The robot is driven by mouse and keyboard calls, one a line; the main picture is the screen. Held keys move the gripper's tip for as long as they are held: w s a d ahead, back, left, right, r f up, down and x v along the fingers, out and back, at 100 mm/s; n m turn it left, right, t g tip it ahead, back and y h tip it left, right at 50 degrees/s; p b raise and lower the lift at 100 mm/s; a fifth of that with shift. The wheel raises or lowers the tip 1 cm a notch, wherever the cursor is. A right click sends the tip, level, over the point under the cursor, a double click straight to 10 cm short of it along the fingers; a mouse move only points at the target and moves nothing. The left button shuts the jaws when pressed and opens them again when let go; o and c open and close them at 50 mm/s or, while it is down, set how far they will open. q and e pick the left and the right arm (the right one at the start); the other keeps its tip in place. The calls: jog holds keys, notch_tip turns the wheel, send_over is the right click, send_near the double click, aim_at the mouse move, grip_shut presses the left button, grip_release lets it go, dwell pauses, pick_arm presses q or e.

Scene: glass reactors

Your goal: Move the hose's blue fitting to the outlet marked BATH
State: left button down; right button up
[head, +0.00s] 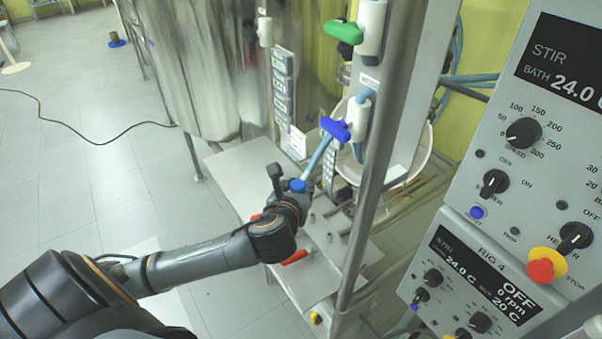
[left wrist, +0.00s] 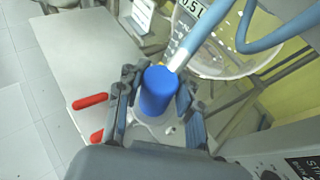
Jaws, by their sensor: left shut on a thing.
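My left gripper (head: 292,196) is shut on the hose's blue fitting (head: 297,186), above a grey metal platform. In the left wrist view the fitting (left wrist: 158,92) stands between the two fingers of the gripper (left wrist: 157,98), with its white end and the blue hose (left wrist: 262,42) leading up right. In the head view the hose (head: 319,156) rises toward a white valve body with a blue handle (head: 335,129). A green-handled valve (head: 344,32) is higher on the frame. I cannot read which outlet is marked BATH. My right gripper is not in view.
The metal platform (head: 240,170) has red handles (head: 294,257) close to my gripper. A steel post (head: 378,150) stands just right of it. Steel vessels (head: 185,70) are behind. Control panels (head: 530,130) fill the right side. The floor at left is open, with a black cable.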

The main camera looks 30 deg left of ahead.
pick_arm(q)
jog(key=shift+s+a, duration=0.15)
jog(key=shift+a, duration=0.15)
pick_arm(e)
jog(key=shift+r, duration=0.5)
pick_arm(q)
jog(key=shift+r, duration=0.1)
